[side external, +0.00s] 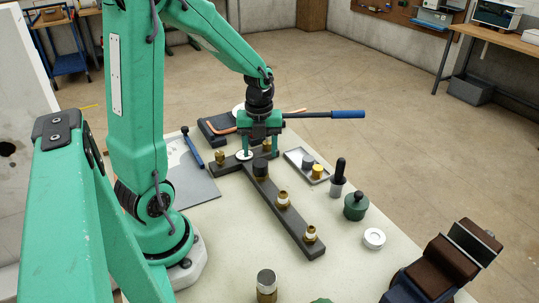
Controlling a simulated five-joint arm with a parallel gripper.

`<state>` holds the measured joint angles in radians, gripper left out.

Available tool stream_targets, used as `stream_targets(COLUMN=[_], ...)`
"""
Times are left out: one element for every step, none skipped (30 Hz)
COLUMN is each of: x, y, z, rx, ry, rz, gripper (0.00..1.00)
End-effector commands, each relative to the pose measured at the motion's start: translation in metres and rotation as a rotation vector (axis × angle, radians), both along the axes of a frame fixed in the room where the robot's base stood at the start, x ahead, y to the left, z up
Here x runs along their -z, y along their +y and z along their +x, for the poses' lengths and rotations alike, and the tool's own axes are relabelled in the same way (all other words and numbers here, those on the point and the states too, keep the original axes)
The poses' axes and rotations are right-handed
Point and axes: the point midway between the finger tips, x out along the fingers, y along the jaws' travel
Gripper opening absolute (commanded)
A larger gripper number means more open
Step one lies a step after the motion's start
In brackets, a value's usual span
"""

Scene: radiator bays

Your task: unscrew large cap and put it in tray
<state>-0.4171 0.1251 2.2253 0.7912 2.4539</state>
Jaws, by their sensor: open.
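A dark T-shaped bar (292,225) lies on the pale bench with several brass fittings along it. A black cap (260,167) stands on it near the junction; I cannot tell for certain that this is the large cap. My green gripper (262,149) points down over the bar's crosspiece, just above and behind the black cap in this view. Its fingers are apart and I see nothing held. A brass fitting (267,146) shows partly behind the fingers. The shallow grey tray (292,154) lies right of the bar, holding a dark grey cap (307,161) and a yellow brass cap (317,171).
A blue-handled tool (345,114) crosses behind my gripper. A black-handled tool (339,175), a green round container (356,206) and a white ring (374,238) stand right of the bar. A blue-handled hammer (192,148) lies left.

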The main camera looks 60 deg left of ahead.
Motion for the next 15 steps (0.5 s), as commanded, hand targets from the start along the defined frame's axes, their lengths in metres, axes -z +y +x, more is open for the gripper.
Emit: stream_targets(x=[0.0, 0.0, 0.0, 0.0, 0.0, 0.0, 0.0, 0.0, 0.0, 0.0, 0.0, 0.0002, 0.0005, 0.001, 0.0018], y=[0.0, 0.0, 0.0, 0.0, 0.0, 0.0, 0.0, 0.0, 0.0, 0.0, 0.0, 0.0, 0.0, 0.0, 0.0], z=[0.0, 0.0, 0.0, 0.0, 0.0, 0.0, 0.0, 0.0, 0.0, 0.0, 0.0, 0.0, 0.0, 0.0, 0.0], rx=[0.019, 0.029, 0.037, 0.041, 0.042, 0.043, 0.042, 0.042, 0.042, 0.041, 0.041, 0.041, 0.041, 0.041, 0.04], ry=[0.0, 0.0, 0.0, 0.0, 0.0, 0.0, 0.0, 0.0, 0.0, 0.0, 0.0, 0.0, 0.0, 0.0, 0.0], rz=[0.0, 0.0, 0.0, 0.0, 0.0, 0.0, 0.0, 0.0, 0.0, 0.0, 0.0, 0.0, 0.0, 0.0, 0.0], gripper=[0.57, 0.57, 0.57, 0.57, 0.57, 0.57, 0.57, 0.57, 0.57, 0.57, 0.57, 0.57, 0.57, 0.57, 0.57])
